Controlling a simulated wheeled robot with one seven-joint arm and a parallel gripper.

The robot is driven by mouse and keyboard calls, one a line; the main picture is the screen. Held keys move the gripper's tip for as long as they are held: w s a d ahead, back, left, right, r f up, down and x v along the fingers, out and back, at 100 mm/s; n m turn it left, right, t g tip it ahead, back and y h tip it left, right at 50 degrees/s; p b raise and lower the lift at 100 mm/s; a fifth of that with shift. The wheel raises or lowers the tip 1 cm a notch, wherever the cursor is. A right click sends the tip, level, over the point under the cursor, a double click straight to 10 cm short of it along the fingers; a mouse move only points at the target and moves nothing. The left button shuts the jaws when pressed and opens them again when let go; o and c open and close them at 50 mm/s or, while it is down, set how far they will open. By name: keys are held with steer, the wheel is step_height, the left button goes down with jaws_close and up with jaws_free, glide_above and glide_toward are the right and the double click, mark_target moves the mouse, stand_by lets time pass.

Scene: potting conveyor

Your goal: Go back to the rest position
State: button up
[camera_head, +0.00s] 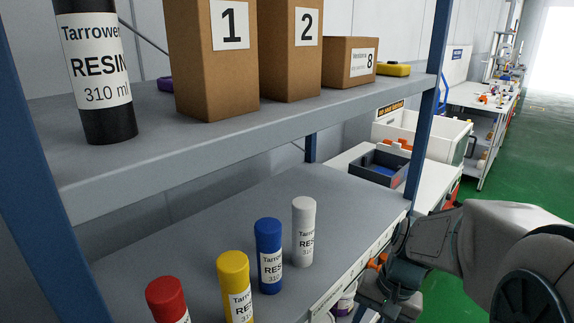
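My arm reaches in from the right edge, in front of the shelf's right end. Its dark end section, with what looks like my gripper (385,292), is low beside the edge of the lower shelf board (205,235). I cannot make out the fingertips, so I cannot tell whether it is open, shut or holding anything. The bottom edge of the picture cuts off part of this area.
White (304,232), blue (268,255), yellow (235,288) and red (167,302) resin cartridges stand on the lower board. The upper board (210,130) holds boxes and a black cartridge (95,70). A blue post (428,100) is close to my arm. Green floor (535,150) lies open behind right.

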steer(key=s+a+r+n+t+h+p, duration=0.1)
steer(key=s+r+n+t+h+p, duration=0.1)
steer(key=r, duration=0.9)
steer(key=s+n+t+p, duration=0.1)
steer(key=s+n+p, duration=0.1)
steer(key=s+p, duration=0.1)
steer(key=shift+s+a+n+h, duration=0.25)
steer(key=shift+s+n+h, duration=0.15)
steer(key=shift+s, duration=0.1)
stand_by(1.8)
